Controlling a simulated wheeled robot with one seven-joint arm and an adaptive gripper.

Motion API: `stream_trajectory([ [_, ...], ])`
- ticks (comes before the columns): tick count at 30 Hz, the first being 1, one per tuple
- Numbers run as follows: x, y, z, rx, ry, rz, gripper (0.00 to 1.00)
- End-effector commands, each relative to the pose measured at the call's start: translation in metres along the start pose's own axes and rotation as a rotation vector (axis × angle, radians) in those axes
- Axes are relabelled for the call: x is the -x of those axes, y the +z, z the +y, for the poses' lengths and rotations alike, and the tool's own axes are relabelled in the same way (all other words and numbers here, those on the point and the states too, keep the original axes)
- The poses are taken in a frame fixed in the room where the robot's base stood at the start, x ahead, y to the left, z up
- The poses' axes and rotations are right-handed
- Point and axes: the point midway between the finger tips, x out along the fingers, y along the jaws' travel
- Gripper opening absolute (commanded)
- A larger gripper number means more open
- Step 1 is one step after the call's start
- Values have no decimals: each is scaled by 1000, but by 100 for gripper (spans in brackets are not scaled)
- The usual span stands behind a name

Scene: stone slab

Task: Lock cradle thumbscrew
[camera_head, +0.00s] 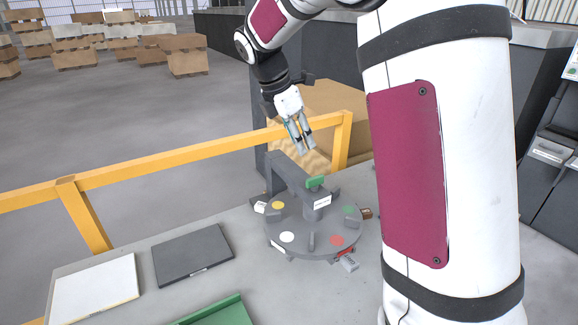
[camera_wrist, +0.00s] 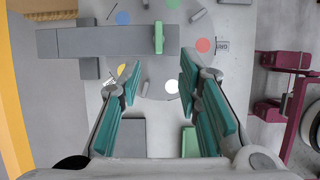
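A green bar-shaped handle (camera_head: 315,182), which looks like the thumbscrew, sits on top of the end of a dark grey overhanging arm (camera_head: 285,168). That arm reaches over a round grey disc (camera_head: 290,248) with coloured dots. In the wrist view the green handle (camera_wrist: 159,38) lies across the grey arm (camera_wrist: 100,41), beyond my fingertips. My gripper (camera_head: 305,150) hangs in the air above and behind the disc, apart from the handle. In the wrist view my gripper (camera_wrist: 161,70) has its two teal-padded fingers spread with nothing between them. Whether the thumbscrew is turned tight cannot be told.
A dark flat pad (camera_head: 192,255), a white panel (camera_head: 95,288) and a green tray (camera_head: 215,312) lie on the grey slab (camera_head: 140,250) at left and front. Small labelled blocks surround the disc. A yellow rail (camera_head: 190,165) runs behind the slab.

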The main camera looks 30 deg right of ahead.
Motion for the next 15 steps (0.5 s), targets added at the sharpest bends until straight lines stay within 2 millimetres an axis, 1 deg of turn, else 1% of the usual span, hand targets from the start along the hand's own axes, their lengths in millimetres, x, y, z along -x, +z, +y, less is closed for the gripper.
stream_trajectory([
  [4, -8, 1, 1, 12, -4, -3, 32],
  [7, -21, 1, 0, 13, -5, -2, 32],
  [15, -73, 1, -1, 10, -6, -2, 32],
])
